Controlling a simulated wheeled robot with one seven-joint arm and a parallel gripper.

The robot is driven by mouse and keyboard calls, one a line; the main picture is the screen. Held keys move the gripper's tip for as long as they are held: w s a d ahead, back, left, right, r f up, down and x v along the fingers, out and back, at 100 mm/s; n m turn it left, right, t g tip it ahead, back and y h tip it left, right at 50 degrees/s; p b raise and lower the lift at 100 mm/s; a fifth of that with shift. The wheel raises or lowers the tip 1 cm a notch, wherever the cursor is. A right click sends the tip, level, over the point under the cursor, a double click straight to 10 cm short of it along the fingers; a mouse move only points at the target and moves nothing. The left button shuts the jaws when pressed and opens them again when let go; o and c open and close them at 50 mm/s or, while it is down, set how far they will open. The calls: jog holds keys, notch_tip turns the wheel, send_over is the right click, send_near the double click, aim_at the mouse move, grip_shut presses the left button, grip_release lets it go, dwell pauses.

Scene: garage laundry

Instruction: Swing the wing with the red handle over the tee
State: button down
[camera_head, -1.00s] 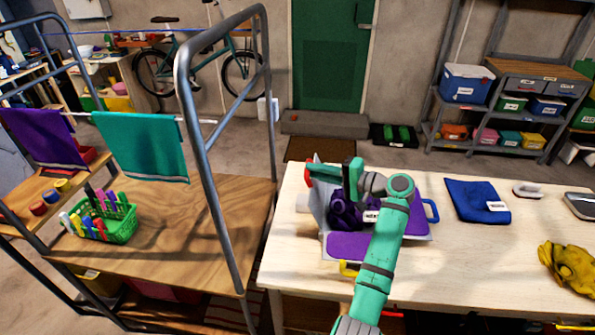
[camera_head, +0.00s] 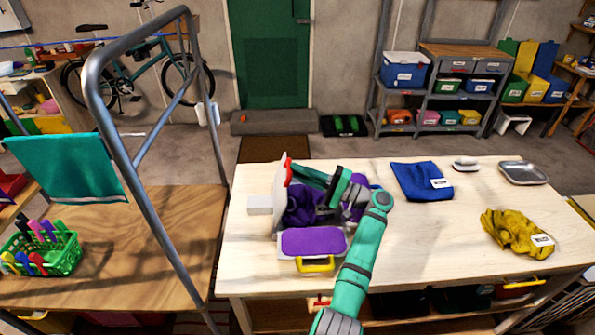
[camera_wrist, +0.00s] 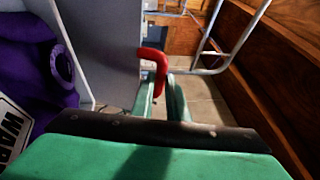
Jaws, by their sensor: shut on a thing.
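The grey wing (camera_head: 281,188) of the folding board stands steeply raised on the board's left side. Its red handle (camera_head: 288,171) is at the upper edge. My gripper (camera_head: 292,170) is shut on the red handle; the wrist view shows the handle (camera_wrist: 155,62) between the two fingers (camera_wrist: 164,98). The purple tee (camera_head: 303,206) lies bunched on the board, partly hidden by my gripper and arm. Its white label shows at the left of the wrist view. A flat purple part (camera_head: 313,242) lies on the front panel, which has a yellow handle (camera_head: 316,265).
A white block (camera_head: 260,204) sits left of the wing. A metal rack frame (camera_head: 145,170) stands close on the left.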

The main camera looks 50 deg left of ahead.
jog(key=shift+s+f, duration=0.2)
jog(key=shift+f, duration=0.3)
jog(key=shift+s+f, duration=0.15)
jog(key=shift+f, duration=0.35)
jog(key=shift+a, duration=0.1)
jog(key=c, duration=2)
grip_release()
jog(key=r+v, duration=0.1)
jog(key=v, duration=1)
jog(key=shift+w, duration=0.3)
